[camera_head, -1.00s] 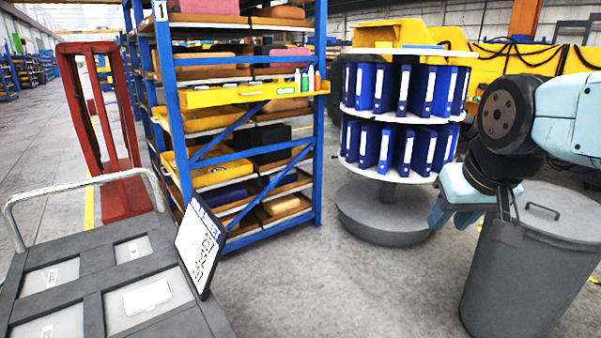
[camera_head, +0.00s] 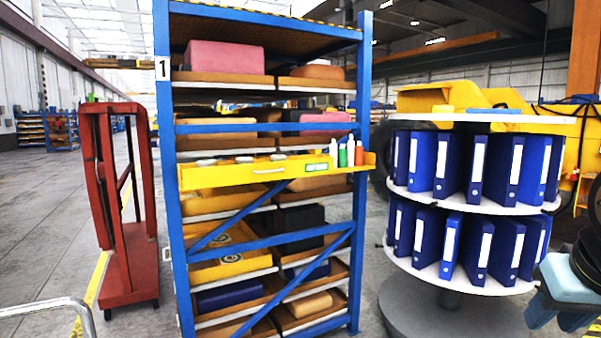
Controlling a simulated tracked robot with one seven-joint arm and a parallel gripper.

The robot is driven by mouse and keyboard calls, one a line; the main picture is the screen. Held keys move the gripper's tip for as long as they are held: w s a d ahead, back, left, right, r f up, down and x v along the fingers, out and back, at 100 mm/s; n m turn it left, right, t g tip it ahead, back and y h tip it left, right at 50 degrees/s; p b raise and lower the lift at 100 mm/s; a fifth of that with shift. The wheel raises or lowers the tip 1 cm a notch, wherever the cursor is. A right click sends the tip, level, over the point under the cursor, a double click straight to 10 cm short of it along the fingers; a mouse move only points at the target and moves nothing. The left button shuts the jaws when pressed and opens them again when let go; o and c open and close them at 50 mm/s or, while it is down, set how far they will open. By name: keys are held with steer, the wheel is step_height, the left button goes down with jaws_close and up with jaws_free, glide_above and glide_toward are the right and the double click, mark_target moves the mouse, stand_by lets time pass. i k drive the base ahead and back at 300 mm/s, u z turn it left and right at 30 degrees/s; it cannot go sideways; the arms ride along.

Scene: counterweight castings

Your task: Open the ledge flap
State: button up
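A yellow ledge (camera_head: 222,178) spans the front of the blue rack at mid-height. Its front face carries a pale bar handle (camera_head: 268,171) and a small green-and-white label (camera_head: 317,166). I cannot tell which part of it is the flap; no gap shows along the front face. Small bottles (camera_head: 343,155) in white, green and orange stand at its right end, and several small flat items (camera_head: 243,159) lie on top. My gripper (camera_head: 556,318), light blue, is at the lower right edge, partly cut off, well apart from the ledge. Its finger opening is not clear.
The blue rack (camera_head: 363,100) holds trays of castings. A round stand (camera_head: 467,288) with blue binders stands between the rack and my gripper. A red frame trolley (camera_head: 135,262) is at left, and a metal rail (camera_head: 45,305) shows at lower left. Floor shows between trolley and rack.

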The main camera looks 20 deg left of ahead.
mark_target(218, 175)
steer(key=u, duration=0.3)
steer(key=i, duration=1.25)
steer(key=u, duration=0.65)
steer(key=i, duration=0.85)
steer(key=u, duration=0.35)
steer(key=k, duration=0.9)
steer(key=u, duration=0.2)
steer(key=i, duration=0.9)
steer(key=z, duration=0.1)
